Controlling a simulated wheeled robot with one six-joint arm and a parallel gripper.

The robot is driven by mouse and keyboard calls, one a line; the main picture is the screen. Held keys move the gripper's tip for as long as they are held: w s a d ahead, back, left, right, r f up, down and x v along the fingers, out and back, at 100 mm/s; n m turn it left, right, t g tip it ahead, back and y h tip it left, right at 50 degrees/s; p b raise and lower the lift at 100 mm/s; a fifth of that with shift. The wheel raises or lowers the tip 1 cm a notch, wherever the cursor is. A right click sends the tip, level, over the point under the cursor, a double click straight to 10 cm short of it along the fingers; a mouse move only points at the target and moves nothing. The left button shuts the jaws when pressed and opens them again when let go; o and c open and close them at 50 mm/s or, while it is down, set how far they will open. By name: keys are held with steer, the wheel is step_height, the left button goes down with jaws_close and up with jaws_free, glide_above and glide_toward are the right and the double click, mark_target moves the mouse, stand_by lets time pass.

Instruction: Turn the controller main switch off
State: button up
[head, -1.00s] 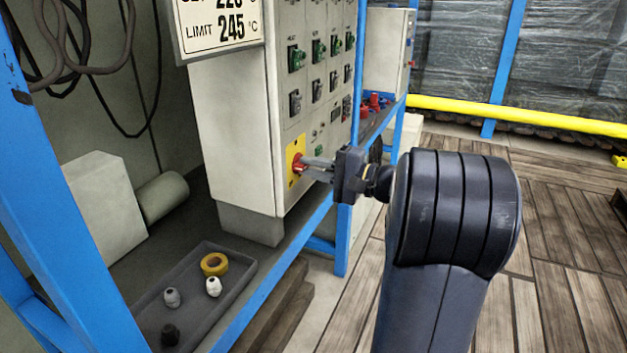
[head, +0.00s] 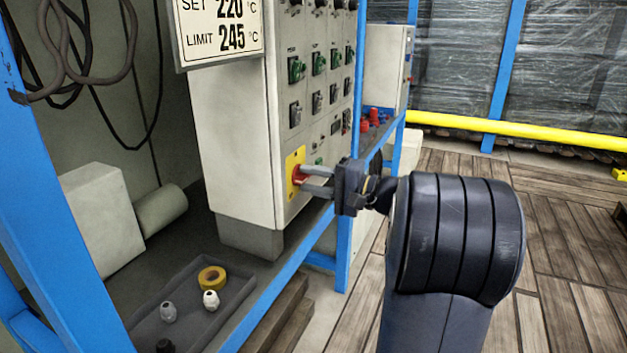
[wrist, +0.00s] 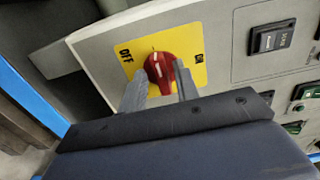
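The controller main switch is a red rotary knob (wrist: 160,68) on a yellow plate (wrist: 196,74). In the wrist view the plate reads OFF on the left and ON on the right. White marks show on the knob, but I cannot tell which setting it points to. In the head view the knob (head: 298,174) is low on the controller cabinet's front (head: 284,136). My gripper (wrist: 160,85) is open, with one finger on each side of the knob. In the head view my gripper (head: 318,179) reaches it from the right. Contact is unclear.
Green and black switches (head: 318,64) fill the panel above. A temperature sign (head: 218,28) hangs at the upper left. A grey tray (head: 238,290) with yellow tape (head: 212,279) and small fittings lies on the shelf. A blue post (head: 344,245) stands close below my gripper.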

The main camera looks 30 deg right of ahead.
steer(key=shift+o, duration=0.3)
steer(key=shift+d, duration=0.1)
steer(key=shift+s+d+r, duration=0.1)
steer(key=shift+s+d, duration=0.1)
steer(key=shift+s, duration=0.1)
steer(key=p+v, duration=0.3)
steer(key=v, duration=0.7)
steer(key=shift+w+a, duration=0.1)
steer(key=b+x, duration=0.3)
steer(key=x, duration=0.7)
steer(key=shift+a, duration=0.1)
steer(key=shift+w+a, duration=0.15)
steer(key=shift+w, duration=0.15)
steer(key=shift+p, duration=0.35)
steer(key=shift+s+b, duration=0.1)
steer(key=shift+b, duration=0.3)
